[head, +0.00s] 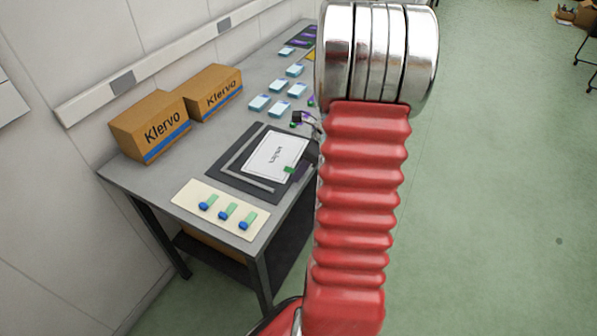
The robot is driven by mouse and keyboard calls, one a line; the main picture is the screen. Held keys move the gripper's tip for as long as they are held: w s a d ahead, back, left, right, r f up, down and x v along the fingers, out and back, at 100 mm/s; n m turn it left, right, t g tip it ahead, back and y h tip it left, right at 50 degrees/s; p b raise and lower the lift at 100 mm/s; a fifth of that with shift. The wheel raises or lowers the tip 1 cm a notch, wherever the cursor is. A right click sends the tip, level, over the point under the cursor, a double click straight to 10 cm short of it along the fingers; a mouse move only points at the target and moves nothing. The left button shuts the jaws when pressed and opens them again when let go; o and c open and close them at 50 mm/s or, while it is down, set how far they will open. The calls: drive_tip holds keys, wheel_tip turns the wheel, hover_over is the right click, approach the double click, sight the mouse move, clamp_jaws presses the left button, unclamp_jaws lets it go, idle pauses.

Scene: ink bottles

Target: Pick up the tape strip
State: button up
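Three tape strips, green with blue ends, lie on a cream board at the near end of the table: a left one (208,201), a middle one (228,211) and a right one (249,220). Another small green piece (289,169) shows at the right edge of a white sheet (275,158), which lies in a dark tray. What looks like my gripper (299,118) shows partly past the left side of my red arm, over the table's right side beyond the sheet. It is apart from the strips on the board. Its fingers are too small and hidden to read.
The cream board (185,198) lies near the grey table's (140,176) front edge. The dark tray (222,170) is behind it. Two cardboard boxes, near (150,125) and far (213,90), stand by the wall. Several pale blue packs (260,102) lie farther back. My arm hides the table's right edge.

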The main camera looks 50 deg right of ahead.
drive_tip(key=shift+c, duration=0.6)
drive_tip(key=c, duration=0.7)
drive_tip(key=shift+r, duration=0.1)
wheel_tip(320, 180, up, 10)
idle(0.4)
